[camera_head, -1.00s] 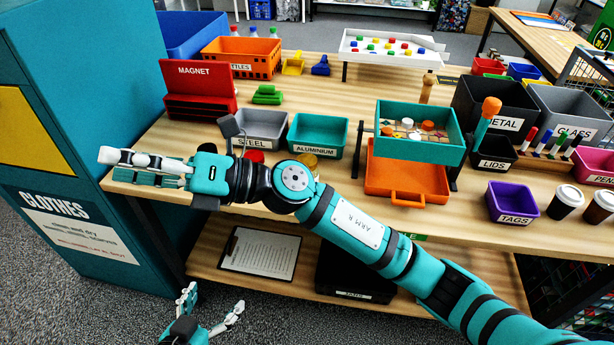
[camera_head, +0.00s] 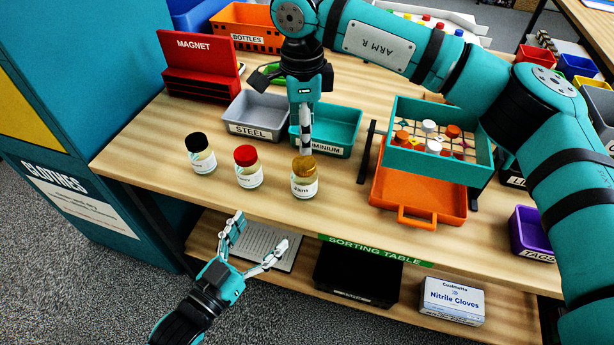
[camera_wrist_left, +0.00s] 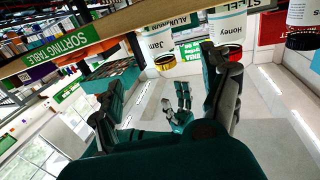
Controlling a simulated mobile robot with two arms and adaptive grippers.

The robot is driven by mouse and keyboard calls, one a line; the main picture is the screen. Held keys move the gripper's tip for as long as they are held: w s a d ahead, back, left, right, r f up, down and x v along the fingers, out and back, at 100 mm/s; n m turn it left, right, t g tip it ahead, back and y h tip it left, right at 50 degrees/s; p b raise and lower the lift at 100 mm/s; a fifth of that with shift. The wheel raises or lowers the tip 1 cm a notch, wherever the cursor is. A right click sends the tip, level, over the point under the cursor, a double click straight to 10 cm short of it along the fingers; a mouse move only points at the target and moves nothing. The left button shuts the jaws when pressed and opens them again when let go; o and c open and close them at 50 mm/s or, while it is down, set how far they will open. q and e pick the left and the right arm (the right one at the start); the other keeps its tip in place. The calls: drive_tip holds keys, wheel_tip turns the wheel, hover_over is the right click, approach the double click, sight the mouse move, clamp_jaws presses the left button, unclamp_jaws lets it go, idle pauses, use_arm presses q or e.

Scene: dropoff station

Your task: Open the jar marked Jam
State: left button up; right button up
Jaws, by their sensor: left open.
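The jar marked Jam (camera_head: 304,187), with a gold lid (camera_head: 304,165), stands upright near the table's front edge. It also shows in the left wrist view (camera_wrist_left: 157,40), beside the red-lidded Honey jar (camera_wrist_left: 229,27). My right gripper (camera_head: 305,148) points down directly above the gold lid. Its fingers line up in the head view, so I cannot tell their opening or whether they touch the lid. My left gripper (camera_head: 257,240) is open and empty in front of the table edge, below and left of the Jam jar. Its spread fingers flank the left wrist view (camera_wrist_left: 165,88).
A red-lidded jar (camera_head: 248,175) and a black-lidded jar (camera_head: 202,161) stand left of the Jam jar. Steel (camera_head: 252,130) and aluminium (camera_head: 345,125) bins sit behind. An orange tray (camera_head: 420,197) lies to the right. The tabletop's front left is clear.

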sight(297, 188)
use_arm(q)
drive_tip(key=x, duration=1.6)
clamp_jaws()
